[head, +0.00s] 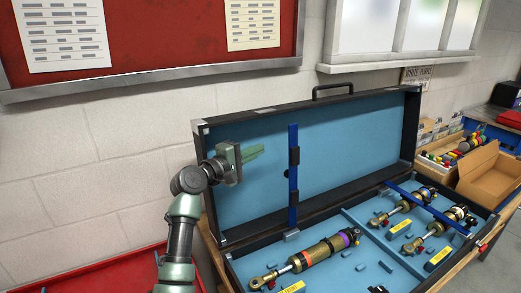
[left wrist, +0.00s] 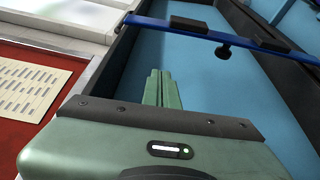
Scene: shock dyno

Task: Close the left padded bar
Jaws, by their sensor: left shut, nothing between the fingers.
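The left padded bar (head: 293,190) is a blue bar with dark pads, standing upright in front of the open lid of the case (head: 205,170). My right gripper is not in view.
A gold shock absorber (head: 322,250) lies in the tray below the upright bar. A second blue bar (head: 425,207) lies down across other shocks at right. A cardboard box (head: 492,176) and a parts bin stand further right. A wall board (head: 180,40) hangs behind.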

